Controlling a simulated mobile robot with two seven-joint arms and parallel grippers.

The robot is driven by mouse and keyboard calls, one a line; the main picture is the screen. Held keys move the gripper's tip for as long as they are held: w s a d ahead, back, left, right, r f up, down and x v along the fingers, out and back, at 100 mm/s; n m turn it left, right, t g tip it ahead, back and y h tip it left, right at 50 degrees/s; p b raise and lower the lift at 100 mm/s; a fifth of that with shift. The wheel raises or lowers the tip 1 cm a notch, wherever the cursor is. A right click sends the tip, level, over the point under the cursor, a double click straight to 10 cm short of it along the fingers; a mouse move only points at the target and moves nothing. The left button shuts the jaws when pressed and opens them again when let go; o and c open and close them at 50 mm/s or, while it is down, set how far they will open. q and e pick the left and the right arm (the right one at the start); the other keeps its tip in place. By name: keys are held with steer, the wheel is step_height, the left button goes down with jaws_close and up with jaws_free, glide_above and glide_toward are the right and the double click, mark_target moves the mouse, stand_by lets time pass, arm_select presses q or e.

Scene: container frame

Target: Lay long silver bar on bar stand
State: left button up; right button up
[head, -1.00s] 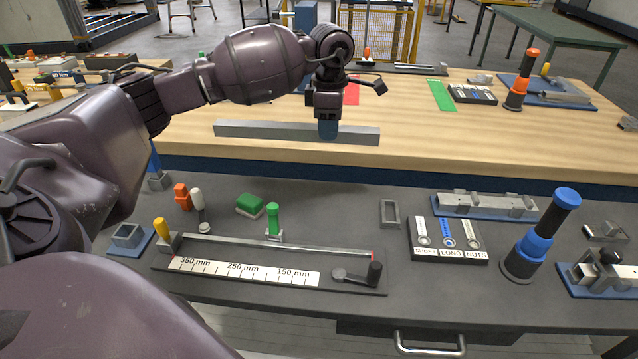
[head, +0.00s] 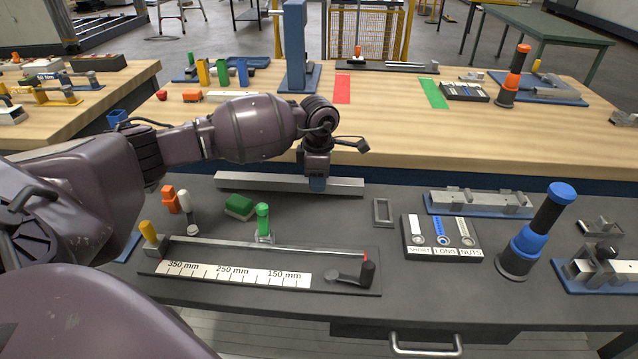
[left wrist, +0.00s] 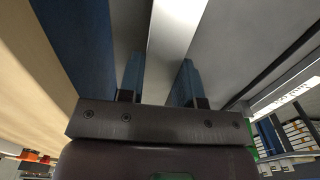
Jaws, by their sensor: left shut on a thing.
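The long silver bar (head: 245,182) is a straight grey square bar, held level over the back of the dark bench. My left gripper (head: 317,186) is shut on it from above, right of its middle. In the left wrist view the bar (left wrist: 176,45) runs between the two blue fingers of the gripper (left wrist: 160,82). I cannot tell for certain which fixture is the bar stand. A grey holder on a blue base (head: 480,204) stands at the back right of the bench. My right gripper is not in view.
A measuring fixture (head: 330,281) with a rod lies in front. A green block (head: 239,207), orange-topped piece (head: 170,200), grey frame (head: 382,212), labelled tray (head: 443,254) and blue-black post (head: 537,232) stand around. The wooden table (head: 420,135) is behind.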

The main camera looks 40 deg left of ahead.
arm_select(q)
steer(key=shift+f, duration=0.8)
steer(key=shift+r, duration=0.1)
steer(key=shift+f, duration=0.2)
steer(key=o, duration=1)
steer(key=shift+o, duration=0.2)
steer(key=shift+r, duration=0.15)
